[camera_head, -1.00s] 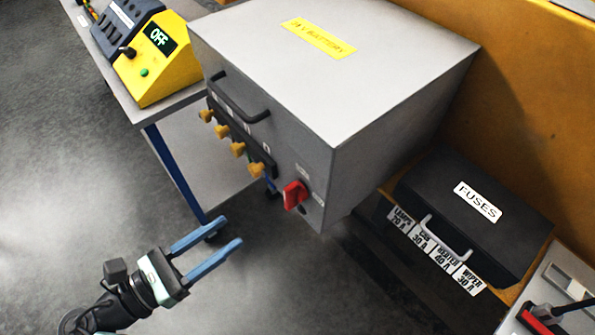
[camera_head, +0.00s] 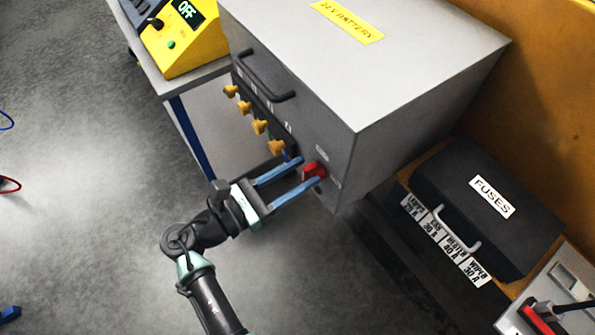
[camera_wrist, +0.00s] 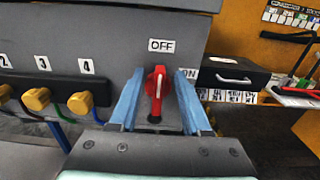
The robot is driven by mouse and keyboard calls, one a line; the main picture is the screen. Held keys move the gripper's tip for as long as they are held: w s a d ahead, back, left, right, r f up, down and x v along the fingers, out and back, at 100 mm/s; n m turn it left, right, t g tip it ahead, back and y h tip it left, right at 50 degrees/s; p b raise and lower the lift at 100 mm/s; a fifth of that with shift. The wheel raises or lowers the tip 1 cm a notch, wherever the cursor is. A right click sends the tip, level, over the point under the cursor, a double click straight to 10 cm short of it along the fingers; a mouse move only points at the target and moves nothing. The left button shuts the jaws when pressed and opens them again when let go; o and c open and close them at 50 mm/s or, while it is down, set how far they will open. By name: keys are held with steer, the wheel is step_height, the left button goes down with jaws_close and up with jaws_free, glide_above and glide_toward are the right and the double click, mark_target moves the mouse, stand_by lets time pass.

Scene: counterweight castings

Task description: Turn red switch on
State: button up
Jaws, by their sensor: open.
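The red switch (camera_head: 314,171) is on the front face of the grey battery box (camera_head: 420,65), near its lower right corner. In the wrist view the red switch (camera_wrist: 157,84) has its handle upright, with its white line pointing up to the OFF label (camera_wrist: 161,45). The ON label (camera_wrist: 190,73) is to its right, partly hidden by a finger. My gripper (camera_head: 302,169) is open with its blue fingers pointing at the box face. In the wrist view the fingers of my gripper (camera_wrist: 157,98) stand on both sides of the switch, with gaps visible.
Several yellow knobs (camera_head: 260,127) and a black handle (camera_head: 268,80) stick out left of the switch. A black fuse box (camera_head: 480,205) sits on the right. A yellow unit (camera_head: 183,40) reading OFF stands on the bench behind left. Open floor lies left of my arm.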

jaws_close()
stand_by(0.5)
steer(key=m, duration=0.4)
steer(key=shift+s+d+f, duration=0.1)
steer(key=shift+s+d, duration=0.15)
steer(key=shift+s, duration=0.15)
steer(key=m, duration=0.1)
steer(key=m+b, duration=0.1)
steer(key=m, duration=0.2)
steer(key=shift+s+d+f+m+b, duration=0.3)
steer(key=shift+s+f+b, duration=0.05)
steer(key=shift+f, duration=0.05)
steer(key=m+b, duration=0.2)
steer(key=m, duration=0.1)
steer(key=f+m+b, duration=0.1)
steer(key=m+b, duration=0.1)
steer(key=shift+s+d+f, duration=0.1)
steer(key=shift+s+d, duration=0.1)
steer(key=shift+s, duration=0.1)
steer(key=shift+f+m+b, duration=0.15)
steer(key=shift+m+b, duration=0.65)
steer(key=shift+m, duration=0.25)
steer(key=shift+f+m+b, duration=0.15)
steer(key=shift+m+b, duration=0.65)
steer(key=shift+m, duration=0.25)
